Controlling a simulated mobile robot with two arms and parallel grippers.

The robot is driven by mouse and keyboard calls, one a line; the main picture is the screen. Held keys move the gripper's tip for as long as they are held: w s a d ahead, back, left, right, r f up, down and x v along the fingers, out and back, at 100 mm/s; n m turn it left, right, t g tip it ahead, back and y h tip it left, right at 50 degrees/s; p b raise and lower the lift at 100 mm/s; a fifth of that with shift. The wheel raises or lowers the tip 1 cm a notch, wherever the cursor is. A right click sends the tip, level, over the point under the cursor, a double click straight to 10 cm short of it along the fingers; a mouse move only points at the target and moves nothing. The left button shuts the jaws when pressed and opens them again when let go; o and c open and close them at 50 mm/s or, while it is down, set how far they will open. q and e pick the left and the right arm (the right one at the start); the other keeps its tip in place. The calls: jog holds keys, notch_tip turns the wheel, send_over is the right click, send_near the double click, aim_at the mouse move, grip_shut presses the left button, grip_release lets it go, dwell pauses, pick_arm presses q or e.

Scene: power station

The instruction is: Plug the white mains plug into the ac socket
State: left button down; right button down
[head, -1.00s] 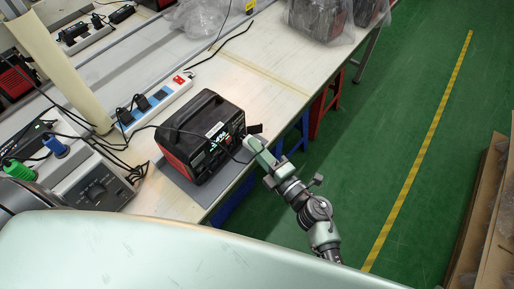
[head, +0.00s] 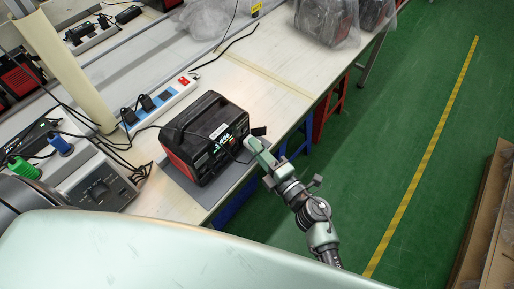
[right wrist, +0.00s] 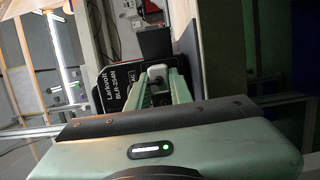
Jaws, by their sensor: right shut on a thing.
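The black and red power station (head: 193,129) stands on a grey mat on the bench, with a lit display on its right-hand face. In the right wrist view its labelled black face (right wrist: 112,92) shows an "AC" mark beside the fingers. My right gripper (head: 253,146) is at that face, its arm coming up from the lower right. In the right wrist view, my right gripper (right wrist: 158,88) is shut on the white mains plug (right wrist: 156,73), which points at the face. The ac socket is hidden behind the plug, and I cannot tell whether the pins are in it. My left gripper is out of view.
A white power strip (head: 161,103) with black plugs lies behind the power station. A grey instrument (head: 97,188) with cables stands at the left. A small black flap (head: 259,131) sticks out near my gripper.

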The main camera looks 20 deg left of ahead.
jog(key=shift+a, duration=0.15)
jog(key=c, duration=1.2)
grip_release()
jog(key=v, duration=0.7)
jog(key=shift+s+d, duration=0.2)
jog(key=shift+d, duration=0.15)
